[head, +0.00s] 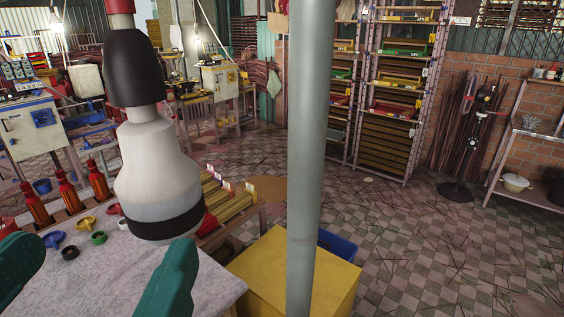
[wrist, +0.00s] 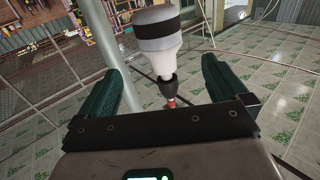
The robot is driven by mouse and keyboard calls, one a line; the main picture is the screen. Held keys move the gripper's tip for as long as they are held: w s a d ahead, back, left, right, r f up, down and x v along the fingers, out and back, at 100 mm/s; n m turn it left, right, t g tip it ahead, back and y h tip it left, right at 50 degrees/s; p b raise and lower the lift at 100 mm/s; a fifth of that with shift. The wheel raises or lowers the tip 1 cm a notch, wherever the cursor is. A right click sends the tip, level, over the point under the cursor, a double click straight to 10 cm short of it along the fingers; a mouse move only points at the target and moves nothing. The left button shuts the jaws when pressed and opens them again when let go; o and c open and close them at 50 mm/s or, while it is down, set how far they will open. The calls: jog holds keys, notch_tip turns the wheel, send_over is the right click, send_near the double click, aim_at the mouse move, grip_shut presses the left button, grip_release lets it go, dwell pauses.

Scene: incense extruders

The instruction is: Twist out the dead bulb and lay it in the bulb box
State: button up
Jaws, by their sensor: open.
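The bulb (head: 160,170) hangs base-up from a black socket (head: 135,68) on a red cord. It has a white body with a grey band and a black band near its lower end. It also shows in the wrist view (wrist: 156,38), where it appears inverted, between the two fingers. My gripper (head: 100,250) is open, its teal fingers spread to either side, low near the bulb's lower end. I see no clear contact with the bulb. I cannot tell which container is the bulb box.
A grey post (head: 309,150) stands right of the bulb. A yellow box-like surface (head: 270,285) and a blue bin (head: 338,245) are at its foot. Tiled floor (head: 400,260) is open to the right.

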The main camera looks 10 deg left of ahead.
aim_at(129, 201)
jog(key=w, duration=0.3)
jog(key=w+a+p, duration=0.1)
jog(key=w, duration=0.3)
jog(key=w+p, duration=0.1)
jog(key=w, duration=0.2)
jog(key=shift+w+a, duration=0.15)
jog(key=shift+a, duration=0.1)
jog(key=c, duration=0.9)
jog(key=o, duration=0.5)
jog(key=c, duration=0.5)
jog(key=shift+o, duration=0.2)
jog(key=shift+a+m+h+b, duration=0.1)
jog(key=shift+m+h+b, duration=0.35)
jog(key=shift+m+h, duration=0.55)
jog(key=shift+m+h+b, duration=0.4)
jog(key=shift+m+h, duration=0.1)
jog(key=shift+h, duration=0.9)
